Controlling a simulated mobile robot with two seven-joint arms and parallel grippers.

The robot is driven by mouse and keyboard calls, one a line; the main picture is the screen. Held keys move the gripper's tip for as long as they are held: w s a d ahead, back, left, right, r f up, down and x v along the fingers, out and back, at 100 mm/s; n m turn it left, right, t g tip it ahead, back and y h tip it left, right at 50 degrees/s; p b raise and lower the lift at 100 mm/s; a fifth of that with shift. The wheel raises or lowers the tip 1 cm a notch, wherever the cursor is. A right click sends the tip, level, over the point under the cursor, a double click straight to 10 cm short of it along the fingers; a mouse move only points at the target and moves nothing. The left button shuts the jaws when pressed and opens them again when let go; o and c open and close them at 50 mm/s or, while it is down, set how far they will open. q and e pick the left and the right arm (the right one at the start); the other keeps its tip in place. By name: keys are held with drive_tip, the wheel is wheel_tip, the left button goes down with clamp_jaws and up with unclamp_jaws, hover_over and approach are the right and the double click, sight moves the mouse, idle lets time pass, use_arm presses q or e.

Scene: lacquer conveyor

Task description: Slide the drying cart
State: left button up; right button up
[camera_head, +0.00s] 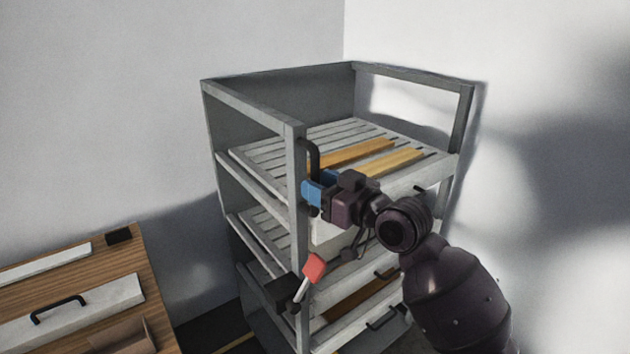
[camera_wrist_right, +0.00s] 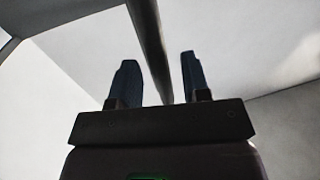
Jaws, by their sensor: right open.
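The drying cart (camera_head: 297,140) is a grey upright frame with slatted shelves, standing against the walls in the head view. A dark vertical handle (camera_head: 314,158) is fixed to its near front post. My right gripper (camera_head: 310,192) has blue fingers and is at that post, by the lower part of the handle. In the wrist view my right gripper (camera_wrist_right: 158,85) is open, with a dark bar (camera_wrist_right: 151,45), apparently the handle, running between its fingers. Whether either finger touches it I cannot tell. My left gripper is not in view.
Orange-brown boards (camera_head: 350,154) lie on the cart's upper shelf. A red object (camera_head: 314,267) with a pale rod is at the cart's lower front. A wooden-topped bench (camera_head: 120,262) with pale panels stands at the lower left. A bare wall is behind.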

drive_tip(key=shift+x, duration=0.8)
clamp_jaws()
